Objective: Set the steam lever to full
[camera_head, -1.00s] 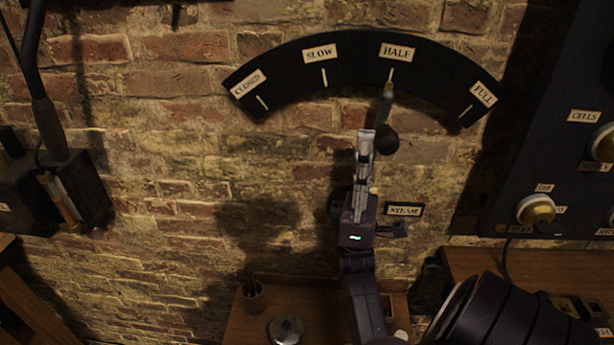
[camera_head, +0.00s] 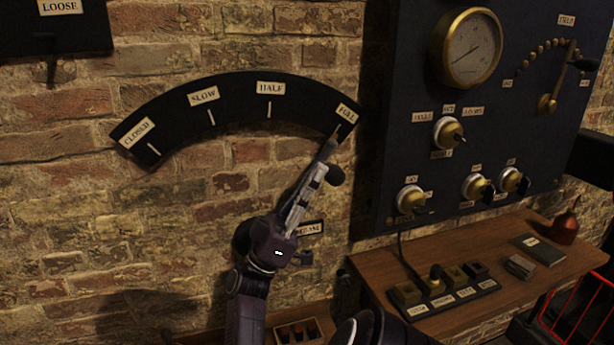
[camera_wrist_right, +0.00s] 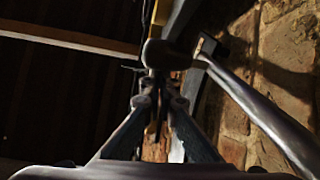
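The steam dial (camera_head: 235,95) is a black arc on the brick wall, marked CLOSED, SLOW, HALF and FULL. The steam lever's pointer (camera_head: 336,137) is at the FULL end, just below that label. Its dark round knob (camera_head: 335,175) is beside my right gripper (camera_head: 322,171), whose fingers look closed together at the knob's left. My arm hides much of the lever's lower part. In the right wrist view the fingers (camera_wrist_right: 160,103) meet just below the knob (camera_wrist_right: 165,54), and the grey lever rod (camera_wrist_right: 255,110) runs to the lower right. My left gripper is out of view.
A dark panel (camera_head: 400,110) with a round gauge (camera_head: 468,48) and several knobs stands to the right. Bare brick lies left of my arm.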

